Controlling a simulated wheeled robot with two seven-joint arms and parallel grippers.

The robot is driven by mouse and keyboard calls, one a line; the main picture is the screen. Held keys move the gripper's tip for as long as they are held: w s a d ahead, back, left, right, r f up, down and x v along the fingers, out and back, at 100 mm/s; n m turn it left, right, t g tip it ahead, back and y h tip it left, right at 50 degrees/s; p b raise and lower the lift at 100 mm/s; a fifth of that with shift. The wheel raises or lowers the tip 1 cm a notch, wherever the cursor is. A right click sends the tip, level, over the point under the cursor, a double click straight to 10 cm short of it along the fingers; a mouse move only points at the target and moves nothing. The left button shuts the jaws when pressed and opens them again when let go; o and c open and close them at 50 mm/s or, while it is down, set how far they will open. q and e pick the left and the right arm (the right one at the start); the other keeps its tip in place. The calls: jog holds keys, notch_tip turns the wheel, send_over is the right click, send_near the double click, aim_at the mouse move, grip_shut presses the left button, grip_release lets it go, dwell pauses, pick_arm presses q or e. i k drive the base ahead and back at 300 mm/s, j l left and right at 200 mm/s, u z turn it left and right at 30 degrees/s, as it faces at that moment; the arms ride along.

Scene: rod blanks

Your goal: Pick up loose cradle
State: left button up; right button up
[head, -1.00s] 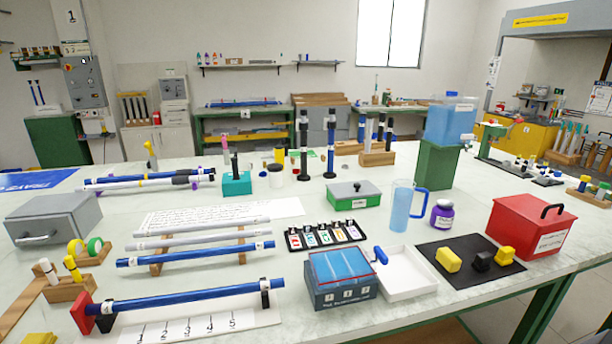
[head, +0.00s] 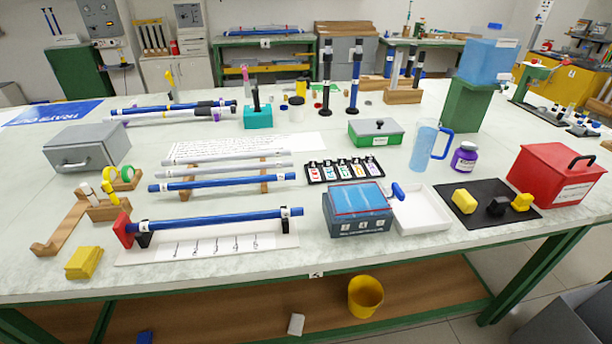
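Neither of my grippers is in view. I cannot tell for sure which thing is the loose cradle. A small black piece (head: 497,206) sits on the black mat (head: 470,221) at the right, between a yellow block (head: 464,201) and a yellow piece (head: 522,202). A blue rod (head: 215,220) at the front left rests on two black supports, a left one (head: 144,239) and a right one (head: 285,224), over a white numbered board (head: 200,254). A red plate (head: 122,230) stands at the rod's left end.
A wooden rack (head: 187,190) holds several rods. A blue box (head: 357,222), white tray (head: 437,221), red box (head: 556,180) and grey box (head: 88,150) stand on the table. A yellow bin (head: 365,296) stands below it. The table's front edge is mostly clear.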

aim_at(55, 242)
jog(key=u, duration=1.75)
jog(key=i+j+z, duration=0.35)
jog(key=j+z, duration=0.15)
jog(key=j, duration=0.15)
jog(key=i+j+z, duration=0.25)
jog(key=j+z, duration=0.2)
jog(key=j, duration=0.25)
jog(key=i+j+z, duration=0.1)
jog(key=j+z, duration=0.4)
jog(key=j, duration=0.3)
jog(key=j+z, duration=0.5)
jog(key=j, duration=0.3)
jog(key=k+j+z, duration=0.25)
jog(key=j+z, duration=0.25)
jog(key=j, duration=0.25)
